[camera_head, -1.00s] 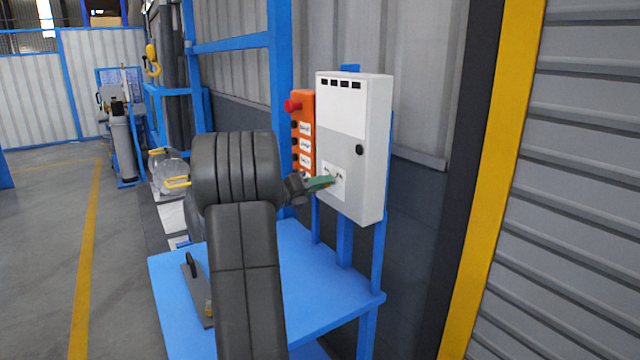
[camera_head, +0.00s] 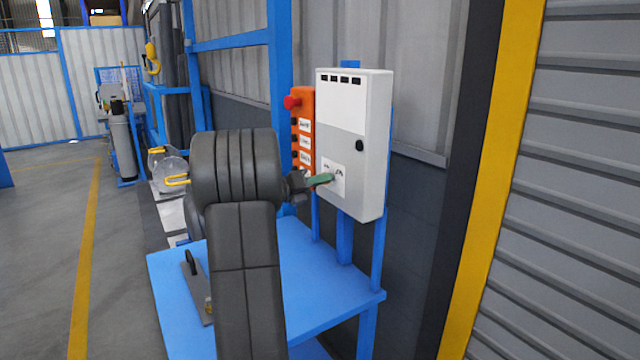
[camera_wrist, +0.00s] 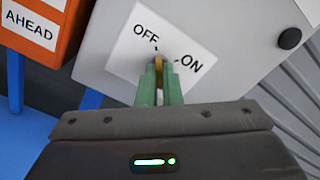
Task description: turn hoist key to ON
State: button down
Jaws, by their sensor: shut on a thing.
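The brass-coloured hoist key (camera_wrist: 158,64) sits in a white label plate (camera_wrist: 122,55) marked OFF and ON on the front of a grey cabinet (camera_head: 350,105). My gripper (camera_wrist: 159,80) is shut on the key with its green fingers, which also show against the plate in the head view (camera_head: 320,180). In the wrist view the key lies just below the OFF word and its short mark, with ON to its right. The fingers hide much of the key, so its exact angle is hard to tell.
An orange control box (camera_head: 303,125) with a red button and labels stands close left of the cabinet. A black round knob (camera_wrist: 289,38) is on the cabinet right of the plate. A blue bench (camera_head: 320,275) lies below.

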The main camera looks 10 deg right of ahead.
jog(key=shift+f+m+b, duration=0.1)
jog(key=shift+m+b, duration=6.5)
jog(key=shift+m, duration=1.5)
jog(key=c, duration=1.6)
grip_release()
jog(key=shift+a, duration=0.1)
jog(key=v, duration=1.3)
jog(key=shift+a, duration=0.35)
